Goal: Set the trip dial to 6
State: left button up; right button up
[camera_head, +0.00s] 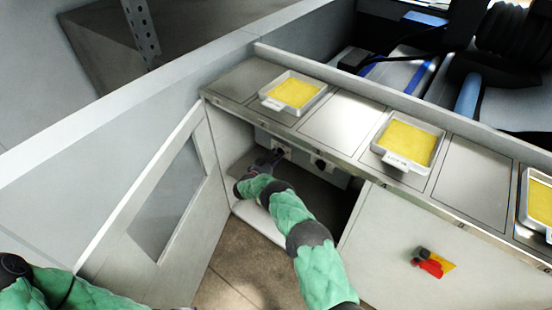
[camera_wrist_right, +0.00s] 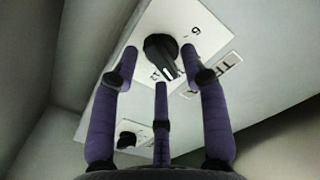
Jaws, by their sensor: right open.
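The trip dial is a black knob (camera_wrist_right: 163,53) on a white plate in the right wrist view. A "6" (camera_wrist_right: 195,31) is printed at its upper right, with another mark at its lower edge. The knob's bar slants toward the lower right, away from the "6". My right gripper (camera_wrist_right: 160,66) has its purple fingers spread around the knob; contact cannot be told. In the head view the right gripper (camera_head: 268,160) is inside the open cabinet, at the panel (camera_head: 298,155), and covers part of the dial. My left arm shows at the lower left, its gripper out of frame.
A second black knob (camera_wrist_right: 127,139) sits on the panel, also in the head view (camera_head: 322,164). A label (camera_wrist_right: 224,67) is beside the dial. The cabinet's open left door (camera_head: 150,215) and right door (camera_head: 385,245) flank the opening. Trays with yellow sheets (camera_head: 292,92) stand above.

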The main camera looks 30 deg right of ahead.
grip_shut()
jog(key=shift+n, duration=0.3)
jog(key=n, duration=0.3)
jog(key=shift+r+n, duration=0.1)
jog(key=shift+n, duration=0.2)
jog(key=n, duration=0.4)
jog(key=shift+w+r+n, duration=0.1)
jog(key=shift+w+n, duration=0.05)
jog(key=shift+n, duration=0.15)
jog(key=n, duration=0.4)
jog(key=shift+w+a, duration=0.1)
jog(key=shift+w, duration=0.05)
jog(key=shift+w+a+n, duration=0.1)
jog(key=shift+n, duration=2.4)
